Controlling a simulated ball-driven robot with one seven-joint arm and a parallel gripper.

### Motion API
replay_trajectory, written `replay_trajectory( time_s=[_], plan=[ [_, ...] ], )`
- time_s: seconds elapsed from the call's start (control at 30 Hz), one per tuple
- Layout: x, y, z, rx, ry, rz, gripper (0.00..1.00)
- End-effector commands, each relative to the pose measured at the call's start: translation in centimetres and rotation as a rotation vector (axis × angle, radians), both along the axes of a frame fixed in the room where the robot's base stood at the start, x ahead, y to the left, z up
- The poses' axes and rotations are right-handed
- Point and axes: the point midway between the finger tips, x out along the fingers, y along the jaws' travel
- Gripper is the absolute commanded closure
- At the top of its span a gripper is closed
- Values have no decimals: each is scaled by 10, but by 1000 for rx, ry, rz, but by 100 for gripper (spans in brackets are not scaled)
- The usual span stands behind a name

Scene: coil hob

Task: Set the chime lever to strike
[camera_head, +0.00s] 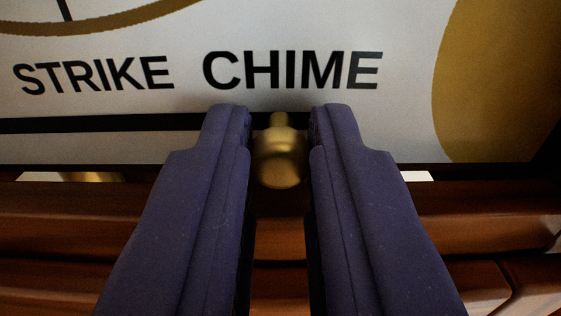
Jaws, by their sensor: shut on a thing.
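The chime lever (280,165) shows as a small brass knob with a short stem, in the middle of the view. It stands at the dark horizontal slot (110,124) in the white dial plate, below the first letters of the printed word CHIME (291,70). The printed word STRIKE (93,75) is to its left. My gripper (281,115), with two dark blue fingers, is shut on the lever knob, one finger on each side. The fingers hide the slot beside the lever.
A gold disc-shaped area (500,80) is on the plate at the right, and part of a gold ring (110,24) at the top left. Brown wooden mouldings (70,235) run across below the plate, under my fingers. The slot left of my gripper is clear.

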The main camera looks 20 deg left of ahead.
Motion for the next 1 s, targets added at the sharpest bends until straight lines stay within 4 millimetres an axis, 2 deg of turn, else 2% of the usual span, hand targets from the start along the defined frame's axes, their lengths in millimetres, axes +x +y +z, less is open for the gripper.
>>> replay_trajectory(
  time_s=[0.2,0.3,0.63,0.67,0.73,0.77,1.0],
  plan=[
    [-12,45,-4,2,-8,8,100],
    [-16,57,-2,3,-6,7,100],
    [-17,60,1,1,-4,4,100],
    [-17,60,1,1,-4,4,77],
    [-17,60,1,1,-4,4,61],
    [-17,60,1,1,-4,4,57],
    [-17,59,1,1,-3,4,57]
  ],
)
